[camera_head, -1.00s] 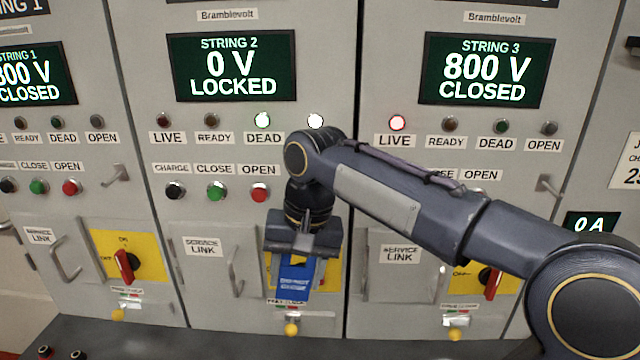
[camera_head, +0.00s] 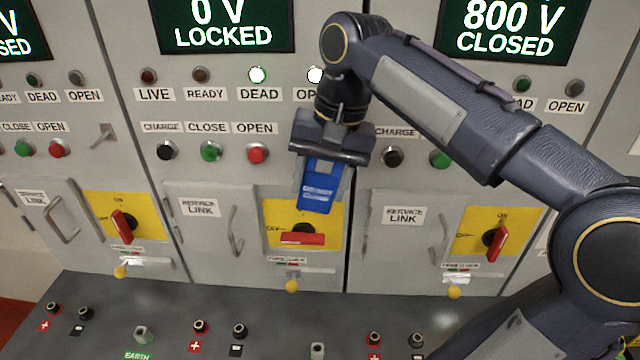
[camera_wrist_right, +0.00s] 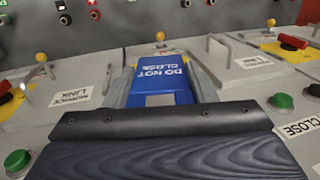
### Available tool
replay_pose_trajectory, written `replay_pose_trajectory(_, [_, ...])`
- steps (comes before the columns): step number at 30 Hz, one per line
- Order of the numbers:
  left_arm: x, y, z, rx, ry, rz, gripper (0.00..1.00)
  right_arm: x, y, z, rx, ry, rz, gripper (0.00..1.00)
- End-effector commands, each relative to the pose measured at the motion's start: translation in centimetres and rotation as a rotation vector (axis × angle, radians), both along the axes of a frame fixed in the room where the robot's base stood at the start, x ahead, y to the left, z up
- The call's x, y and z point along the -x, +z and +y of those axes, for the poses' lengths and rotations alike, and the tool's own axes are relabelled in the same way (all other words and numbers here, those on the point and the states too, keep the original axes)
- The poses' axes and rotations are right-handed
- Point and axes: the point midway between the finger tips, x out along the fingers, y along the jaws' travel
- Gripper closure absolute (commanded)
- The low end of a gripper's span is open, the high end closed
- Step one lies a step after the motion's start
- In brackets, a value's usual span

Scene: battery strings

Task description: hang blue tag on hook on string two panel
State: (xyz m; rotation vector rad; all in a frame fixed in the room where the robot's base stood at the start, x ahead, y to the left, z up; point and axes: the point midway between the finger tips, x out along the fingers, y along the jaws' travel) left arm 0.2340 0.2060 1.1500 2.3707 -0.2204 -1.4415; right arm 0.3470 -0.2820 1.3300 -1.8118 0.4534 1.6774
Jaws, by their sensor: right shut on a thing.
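The blue tag (camera_head: 318,188) with white lettering hangs down from my right gripper (camera_head: 326,165), which is shut on it. The tag also shows in the right wrist view (camera_wrist_right: 160,82), reading "DO NOT CLOSE". In the head view it is in front of the string two panel (camera_head: 215,180), above and partly over the yellow switch plate (camera_head: 280,207) with its red handle (camera_head: 302,239) turned level. The string two screen (camera_head: 226,22) reads 0 V LOCKED. The hook on string two is not visible, apparently behind my right gripper or arm. My left gripper is not in view.
A hook (camera_head: 103,135) shows on the string one panel at left. Door handles (camera_head: 235,232) stick out from the panels. A dark ledge (camera_head: 260,310) with several sockets runs along the bottom. My right arm covers part of the string three panel.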

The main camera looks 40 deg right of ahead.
Motion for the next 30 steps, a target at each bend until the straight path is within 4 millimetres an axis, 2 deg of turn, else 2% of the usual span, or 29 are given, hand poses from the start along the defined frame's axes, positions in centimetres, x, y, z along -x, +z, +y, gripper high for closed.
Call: replay_pose_trajectory(30, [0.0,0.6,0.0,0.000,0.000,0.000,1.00,-4.6,-0.6,-3.9,0.000,-0.001,0.002,0.71])
